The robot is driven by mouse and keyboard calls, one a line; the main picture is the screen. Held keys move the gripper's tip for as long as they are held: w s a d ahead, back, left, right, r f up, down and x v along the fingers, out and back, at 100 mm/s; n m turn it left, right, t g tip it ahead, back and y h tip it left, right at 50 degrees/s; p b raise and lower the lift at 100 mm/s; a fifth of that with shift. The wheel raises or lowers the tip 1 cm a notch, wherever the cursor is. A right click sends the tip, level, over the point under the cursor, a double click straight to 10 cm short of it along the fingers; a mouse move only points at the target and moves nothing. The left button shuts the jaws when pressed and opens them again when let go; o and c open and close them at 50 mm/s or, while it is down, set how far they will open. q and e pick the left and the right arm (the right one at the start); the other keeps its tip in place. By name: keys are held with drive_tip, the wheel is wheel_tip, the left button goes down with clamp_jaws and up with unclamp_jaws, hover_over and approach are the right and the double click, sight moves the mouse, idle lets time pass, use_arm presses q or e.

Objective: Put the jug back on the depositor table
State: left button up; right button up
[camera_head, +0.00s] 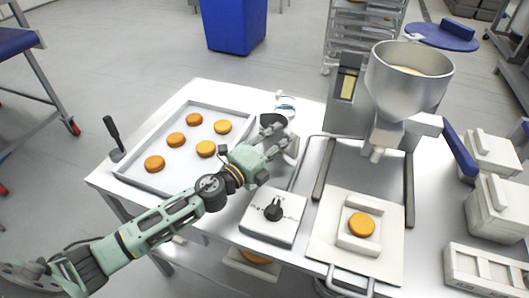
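The jug (287,104) is partly hidden behind my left gripper (279,139), near the seam between the left table and the depositor table. Its pale rim and some blue show above the fingers. My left gripper is right at the jug, its fingers reaching to it; whether they are closed on it, or it is lifted, I cannot tell. The depositor table (432,222) carries the depositor with its steel hopper (408,85). My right gripper is not in view.
A tray (137,178) with several orange rounds lies on the left table (104,180). A control box (273,217) stands in front of the gripper. One round (361,225) sits on a white plate (333,245) under the nozzle. White containers (497,205) stand at the right. A blue bin (236,25) is behind.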

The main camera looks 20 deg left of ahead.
use_arm(q)
drive_tip(key=b+v, duration=0.1)
drive_tip(key=v, duration=0.6)
drive_tip(key=shift+f, duration=0.15)
drive_tip(key=shift+s+a, duration=0.3)
drive_tip(key=shift+s, duration=0.3)
